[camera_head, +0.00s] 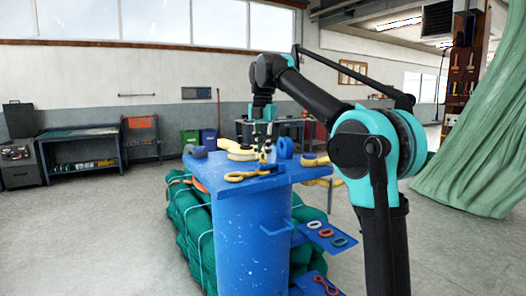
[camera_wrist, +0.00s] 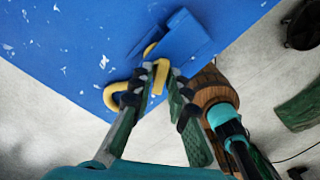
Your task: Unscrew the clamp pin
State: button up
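A yellow clamp-like piece (camera_head: 248,174) lies at the near edge of the blue tabletop in the head view. In the wrist view, a bent yellow bar (camera_wrist: 112,96) shows beside a raised blue block (camera_wrist: 182,38). My gripper (camera_head: 262,153) points down over the table. In the wrist view, its two fingertips (camera_wrist: 160,72) stand a little apart, with a length of yellow between them. I cannot tell whether they press on it or only stand around it. I cannot make out a separate clamp pin; the fingers hide part of the yellow piece.
Blue rollers (camera_head: 285,148) and another yellow piece (camera_head: 314,160) are on the blue tabletop (camera_head: 205,168). A lower blue shelf (camera_head: 318,243) holds several coloured rings. Green netting bundles (camera_head: 188,215) lie behind the blue drum (camera_head: 242,240). Open floor lies to the left.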

jog(key=shift+o, duration=0.8)
jog(key=shift+r, duration=0.15)
jog(key=shift+r, duration=3.65)
jog(key=shift+s, duration=0.1)
